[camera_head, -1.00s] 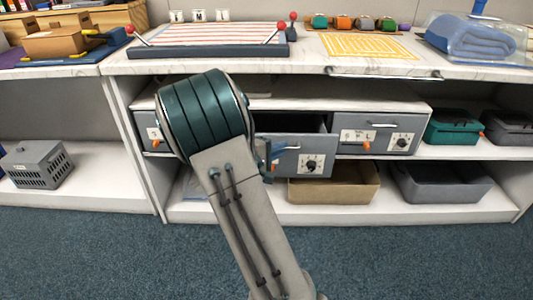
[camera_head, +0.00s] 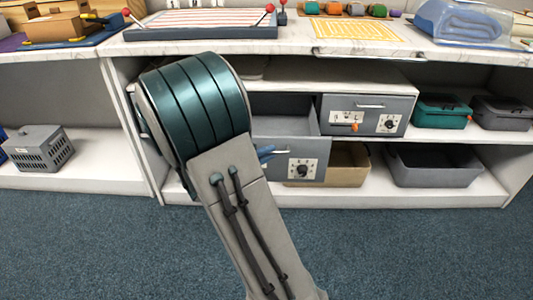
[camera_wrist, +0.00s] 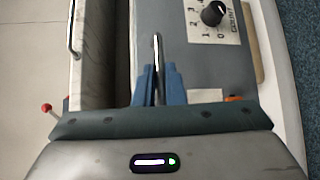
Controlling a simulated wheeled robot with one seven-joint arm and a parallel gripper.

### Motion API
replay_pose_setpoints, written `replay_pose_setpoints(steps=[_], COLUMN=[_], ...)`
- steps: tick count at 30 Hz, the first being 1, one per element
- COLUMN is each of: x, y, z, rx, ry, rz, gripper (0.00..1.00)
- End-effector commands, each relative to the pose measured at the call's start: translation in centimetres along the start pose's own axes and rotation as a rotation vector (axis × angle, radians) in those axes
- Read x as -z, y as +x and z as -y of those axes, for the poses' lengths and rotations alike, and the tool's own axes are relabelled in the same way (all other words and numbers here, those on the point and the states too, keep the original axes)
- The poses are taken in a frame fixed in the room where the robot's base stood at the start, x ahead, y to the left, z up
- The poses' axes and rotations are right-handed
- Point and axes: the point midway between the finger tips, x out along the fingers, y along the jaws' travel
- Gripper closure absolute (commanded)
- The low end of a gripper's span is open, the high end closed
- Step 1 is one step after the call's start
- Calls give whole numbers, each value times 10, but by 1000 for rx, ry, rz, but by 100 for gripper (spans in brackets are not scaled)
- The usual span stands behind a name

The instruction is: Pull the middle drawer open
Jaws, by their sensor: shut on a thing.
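The middle drawer (camera_head: 290,158) is a grey box that stands out from its row under the counter, with its inside showing. Its front has a white dial plate with a black knob, which also shows in the wrist view (camera_wrist: 213,13). My gripper (camera_wrist: 158,72) has blue fingers shut on the drawer's metal bar handle (camera_wrist: 156,50). In the head view my gripper (camera_head: 266,152) is mostly hidden behind my arm, at the left part of the drawer front. My arm also hides the drawer's left end and most of the left drawer.
The right drawer (camera_head: 366,114) is closed beside it. A tan bin (camera_head: 345,166) and a grey bin (camera_head: 435,166) stand on the low shelf. The white counter (camera_head: 300,48) overhangs above. The blue carpet (camera_head: 400,255) in front is clear.

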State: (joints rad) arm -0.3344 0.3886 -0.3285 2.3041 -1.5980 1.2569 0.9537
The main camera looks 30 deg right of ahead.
Motion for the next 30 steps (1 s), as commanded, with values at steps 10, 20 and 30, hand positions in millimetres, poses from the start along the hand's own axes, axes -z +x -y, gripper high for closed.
replay_pose_setpoints(steps=[10, 20, 30], x=[1, 1, 1], y=[0, -25, -102], z=[0, -2, -3], rx=[0, 0, -1], ry=[0, -2, -2], rz=[-1, -5, -8], gripper=[68, 68, 68])
